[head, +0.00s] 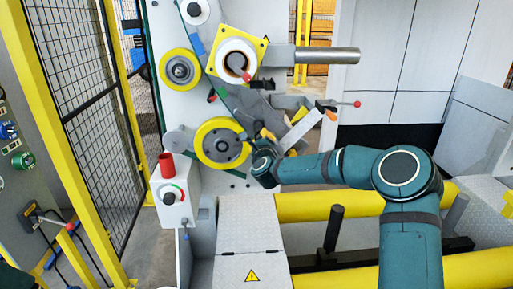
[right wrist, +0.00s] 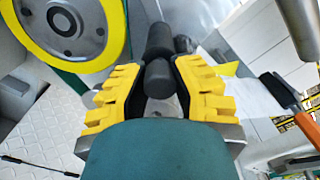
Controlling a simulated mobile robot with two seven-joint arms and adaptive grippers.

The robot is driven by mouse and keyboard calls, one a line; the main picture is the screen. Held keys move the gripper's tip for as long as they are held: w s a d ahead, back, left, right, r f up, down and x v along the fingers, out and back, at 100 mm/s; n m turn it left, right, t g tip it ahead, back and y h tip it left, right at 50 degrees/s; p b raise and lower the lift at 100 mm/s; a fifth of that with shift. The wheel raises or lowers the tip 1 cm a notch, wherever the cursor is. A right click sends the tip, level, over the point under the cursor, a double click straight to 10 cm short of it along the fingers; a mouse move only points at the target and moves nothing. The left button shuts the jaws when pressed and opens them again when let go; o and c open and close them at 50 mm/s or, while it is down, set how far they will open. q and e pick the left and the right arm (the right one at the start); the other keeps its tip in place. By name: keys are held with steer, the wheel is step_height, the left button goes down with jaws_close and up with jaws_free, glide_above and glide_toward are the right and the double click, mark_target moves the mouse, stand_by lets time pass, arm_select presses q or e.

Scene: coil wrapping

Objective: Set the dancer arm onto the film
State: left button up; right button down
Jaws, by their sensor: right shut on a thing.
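My right arm reaches in from the right, and its gripper (head: 258,138) is at the machine panel, just right of the lower yellow-rimmed wheel. In the right wrist view its yellow-padded fingers (right wrist: 158,92) are closed around a dark cylinder (right wrist: 158,78), seemingly the grip or roller of the dancer arm. A dark grey arm-like part (head: 240,105), probably the dancer arm, runs down from below the yellow square plate toward my gripper. My gripper hides its lower end. The film is hard to make out, and I cannot tell whether the arm touches it. My left gripper is out of view.
The lower wheel (head: 221,146) also shows close to my fingers in the right wrist view (right wrist: 68,28). Yellow rollers (head: 305,206) lie below my arm.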

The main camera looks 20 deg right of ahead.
steer(key=r+n, duration=0.1)
steer(key=n, duration=0.1)
steer(key=d+r+n, duration=0.1)
steer(key=r+n, duration=0.1)
steer(key=shift+s+r+n, duration=0.15)
steer(key=shift+n, duration=0.15)
steer(key=shift+r+n, duration=1.65)
steer(key=shift+n, duration=0.45)
steer(key=shift+r, duration=0.1)
steer(key=c, duration=0.7)
jaws_free()
steer(key=shift+a, duration=0.1)
steer(key=v, duration=1.1)
steer(key=shift+s+a, duration=0.1)
steer(key=shift+s, duration=0.3)
